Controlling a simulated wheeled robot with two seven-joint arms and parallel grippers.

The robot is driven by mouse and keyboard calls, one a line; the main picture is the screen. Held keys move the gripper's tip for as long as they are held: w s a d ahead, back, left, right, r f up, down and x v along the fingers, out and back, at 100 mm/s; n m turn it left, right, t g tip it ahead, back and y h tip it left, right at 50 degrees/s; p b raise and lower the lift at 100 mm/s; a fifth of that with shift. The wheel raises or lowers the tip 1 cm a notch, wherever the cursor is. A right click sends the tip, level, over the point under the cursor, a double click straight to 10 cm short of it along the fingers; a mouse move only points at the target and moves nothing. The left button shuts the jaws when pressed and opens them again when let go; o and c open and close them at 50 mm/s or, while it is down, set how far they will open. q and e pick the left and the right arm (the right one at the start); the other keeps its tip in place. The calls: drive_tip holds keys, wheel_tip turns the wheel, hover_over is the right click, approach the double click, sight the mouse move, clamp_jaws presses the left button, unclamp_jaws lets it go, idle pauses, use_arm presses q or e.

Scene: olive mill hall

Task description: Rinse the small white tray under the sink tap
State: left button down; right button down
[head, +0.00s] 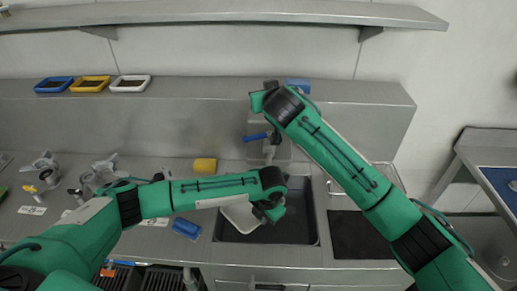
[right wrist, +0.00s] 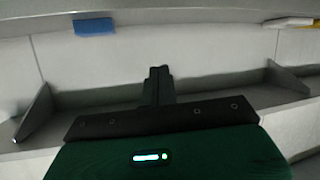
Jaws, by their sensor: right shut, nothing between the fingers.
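The small white tray (head: 238,218) is tilted inside the dark sink basin (head: 226,236). My left gripper (head: 268,211) is at the tray's right edge, shut on it; the fingertips are partly hidden. The tap (head: 270,150) rises behind the basin, with a blue lever (head: 255,137) pointing left. I cannot make out water. My right gripper (right wrist: 160,74) is shut and empty. In the head view its wrist is above and behind the tap, apart from the lever as far as I can see.
A back ledge holds blue (head: 54,84), yellow (head: 90,83) and white (head: 130,84) trays and a blue block (head: 297,86). A yellow sponge-like block (head: 204,165) and a blue item (head: 187,228) lie left of the sink. Metal parts (head: 42,170) stand farther left. A shelf (head: 220,12) runs above.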

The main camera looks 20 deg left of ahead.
drive_tip(key=d+r+n+y, duration=0.3)
drive_tip(key=r+n+y, duration=0.4)
drive_tip(key=n+y, duration=0.4)
drive_tip(key=s+d+f+n+g, duration=0.3)
drive_tip(key=s+f+n+g, duration=0.2)
drive_tip(key=f+n+g, duration=0.3)
drive_tip(key=n+g+h, duration=0.3)
drive_tip(key=n+h, duration=0.1)
drive_tip(key=n, duration=0.1)
approach(249, 139)
drive_tip(key=r+x, duration=0.1)
drive_tip(key=x, duration=0.4)
drive_tip(key=shift+a+f, duration=0.55)
drive_tip(key=shift+f, duration=0.15)
